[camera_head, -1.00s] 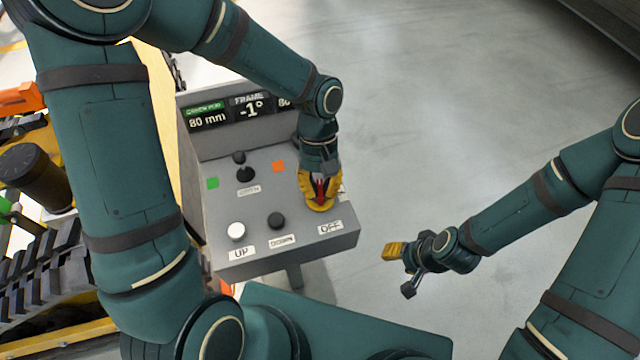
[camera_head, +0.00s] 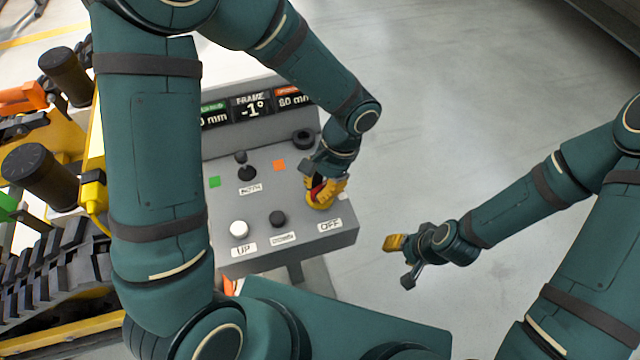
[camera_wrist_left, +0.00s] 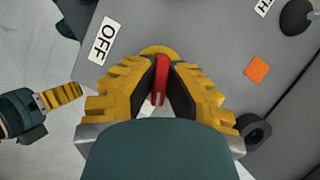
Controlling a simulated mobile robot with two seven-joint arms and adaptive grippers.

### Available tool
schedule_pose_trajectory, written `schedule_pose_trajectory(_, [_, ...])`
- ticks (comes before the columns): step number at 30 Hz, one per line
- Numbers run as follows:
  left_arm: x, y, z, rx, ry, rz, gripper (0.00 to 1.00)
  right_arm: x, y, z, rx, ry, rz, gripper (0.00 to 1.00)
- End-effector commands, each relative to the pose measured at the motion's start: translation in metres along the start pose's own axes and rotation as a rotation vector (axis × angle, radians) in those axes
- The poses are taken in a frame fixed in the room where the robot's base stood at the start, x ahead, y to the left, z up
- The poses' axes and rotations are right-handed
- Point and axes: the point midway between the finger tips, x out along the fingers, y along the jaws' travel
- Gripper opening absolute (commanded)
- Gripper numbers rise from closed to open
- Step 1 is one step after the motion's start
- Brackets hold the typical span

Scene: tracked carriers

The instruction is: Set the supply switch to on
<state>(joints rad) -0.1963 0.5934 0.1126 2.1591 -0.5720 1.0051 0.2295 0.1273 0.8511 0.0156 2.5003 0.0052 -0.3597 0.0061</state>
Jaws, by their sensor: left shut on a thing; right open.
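The supply switch is a red handle (camera_head: 317,189) on a yellow round base, at the right side of the grey control panel (camera_head: 215,248). An OFF label (camera_head: 330,225) lies just below it in the head view. My left gripper (camera_head: 322,193) is shut on the red handle. In the left wrist view its yellow fingers press on both sides of the handle (camera_wrist_left: 161,78), with the yellow base partly showing behind. The fingers hide much of the switch. My right gripper (camera_head: 402,262) is open and empty, over the floor right of the panel.
The panel carries a black joystick (camera_head: 247,172), a white UP button (camera_head: 239,229), a black DOWN button (camera_head: 278,218), a black ring-shaped part (camera_head: 303,138) and displays (camera_head: 252,105). Tracked machinery (camera_head: 60,255) stands at the left. The floor (camera_head: 470,120) at the right is clear.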

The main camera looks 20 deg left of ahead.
Motion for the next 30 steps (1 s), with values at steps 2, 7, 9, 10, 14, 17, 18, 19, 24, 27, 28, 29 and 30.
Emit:
schedule_pose_trajectory(2, [0.0012, 0.0008, 0.0004, 0.061, -0.003, -0.025, 0.0, 0.0, 0.0, -0.0002, 0.0, 0.0, 0.0, 0.47])
schedule_pose_trajectory(7, [0.0012, 0.0008, 0.0002, 0.178, -0.002, -0.073, 0.0, 0.0002, 0.0001, -0.0002, 0.0, 0.001, 0.0, 0.47])
schedule_pose_trajectory(9, [0.0013, 0.0006, 0.0003, 0.217, -0.002, -0.089, 0.0, 0.0003, 0.0001, -0.0001, 0.0, 0.0, 0.0, 0.47])
schedule_pose_trajectory(10, [0.0013, 0.0006, 0.0003, 0.234, -0.002, -0.095, 0.0, 0.0003, 0.0001, -0.0001, 0.0, 0.0, 0.0, 0.47])
schedule_pose_trajectory(14, [0.0013, 0.0008, 0.0005, 0.289, -0.002, -0.117, 0.0, 0.0005, 0.0002, 0.0, 0.0, 0.0, 0.0, 0.47])
schedule_pose_trajectory(17, [0.0012, 0.0006, 0.0004, 0.317, -0.002, -0.13, 0.0, 0.0006, 0.0002, 0.0001, 0.0, 0.0, 0.0, 0.47])
schedule_pose_trajectory(18, [0.0012, 0.0006, 0.0004, 0.326, -0.002, -0.133, 0.0, 0.0006, 0.0002, 0.0001, 0.0, 0.0, 0.0, 0.47])
schedule_pose_trajectory(19, [0.0012, 0.0006, 0.0004, 0.331, -0.002, -0.135, 0.0, 0.0006, 0.0002, 0.0001, 0.0, 0.0, 0.0, 0.47])
schedule_pose_trajectory(24, [0.0012, 0.0005, 0.0004, 0.348, -0.002, -0.142, 0.0, 0.0006, 0.0002, 0.0002, 0.0, 0.0, 0.0, 0.47])
schedule_pose_trajectory(27, [0.0012, 0.0005, 0.0004, 0.351, -0.002, -0.143, 0.0, 0.0006, 0.0002, 0.0002, 0.0, 0.0, 0.0, 0.47])
schedule_pose_trajectory(28, [0.0012, 0.0005, 0.0004, 0.351, -0.002, -0.143, 0.0, 0.0006, 0.0002, 0.0002, 0.0, 0.0, 0.0, 0.47])
schedule_pose_trajectory(29, [0.0012, 0.0005, 0.0004, 0.351, -0.002, -0.143, 0.0, 0.0006, 0.0002, 0.0002, 0.0, 0.0, 0.0, 0.47])
schedule_pose_trajectory(30, [0.0012, 0.0005, 0.0004, 0.351, -0.002, -0.143, 0.0, 0.0006, 0.0002, 0.0002, 0.0, 0.0, 0.0, 0.47])
